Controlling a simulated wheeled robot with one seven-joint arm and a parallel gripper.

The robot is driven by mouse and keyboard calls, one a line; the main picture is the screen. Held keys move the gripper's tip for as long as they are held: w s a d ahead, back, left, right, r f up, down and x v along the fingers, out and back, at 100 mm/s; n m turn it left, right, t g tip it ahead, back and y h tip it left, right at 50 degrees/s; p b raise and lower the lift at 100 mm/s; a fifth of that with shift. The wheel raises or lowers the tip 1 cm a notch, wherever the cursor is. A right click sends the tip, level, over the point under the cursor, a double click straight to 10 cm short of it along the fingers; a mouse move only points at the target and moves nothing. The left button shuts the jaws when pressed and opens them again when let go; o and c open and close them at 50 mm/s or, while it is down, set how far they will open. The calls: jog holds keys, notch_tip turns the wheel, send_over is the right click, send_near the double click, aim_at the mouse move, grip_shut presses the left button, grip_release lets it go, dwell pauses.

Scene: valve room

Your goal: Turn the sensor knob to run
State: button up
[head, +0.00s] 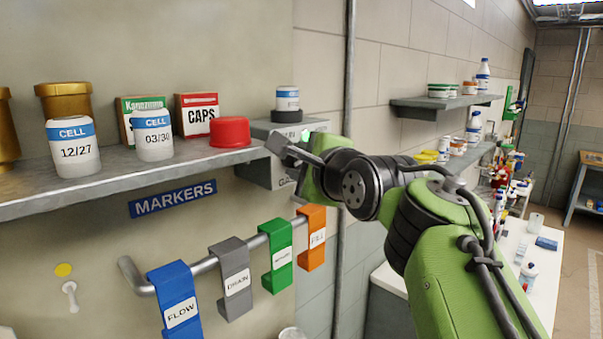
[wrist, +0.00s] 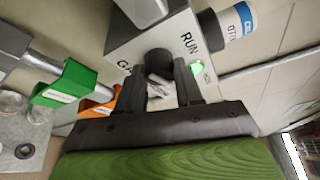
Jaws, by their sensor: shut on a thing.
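The grey sensor box (head: 258,172) is fixed to the wall at the end of the steel shelf. A green light (wrist: 196,69) glows beside RUN. In the head view my gripper (head: 290,152) is at the box front and the knob is hidden.
A white jar with a blue band (head: 288,98) stands on a dark base on the box. The shelf (head: 110,180) holds a red cap (head: 230,131), CELL jars and small boxes. Below, a rail (head: 205,265) carries blue, grey, green and orange markers. A pipe runs down the wall at right.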

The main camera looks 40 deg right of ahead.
jog(key=n+b, duration=0.2)
jog(key=f+n+t+h+b, duration=0.1)
jog(key=n+b, duration=0.1)
jog(key=b, duration=0.1)
jog(key=shift+t, duration=0.3)
jog(key=n+t+b, duration=0.1)
jog(key=n+b, duration=0.2)
jog(key=shift+n+t, duration=0.3)
jog(key=shift+n, duration=0.1)
jog(key=n+t+b, duration=0.1)
jog(key=n+b, duration=0.1)
jog(key=n, duration=0.2)
jog(key=shift+d+f+y, duration=0.1)
jog(key=shift+y, duration=0.3)
jog(key=shift+n+t+y+b, duration=0.25)
jog(key=shift+n+t+y, duration=0.15)
jog(key=shift+n, duration=0.7)
jog(key=shift+n+t+y+b, duration=0.2)
jog(key=shift+n+t+y, duration=0.15)
jog(key=shift+n, duration=0.75)
jog(key=o, duration=1)
jog(key=shift+o, duration=0.2)
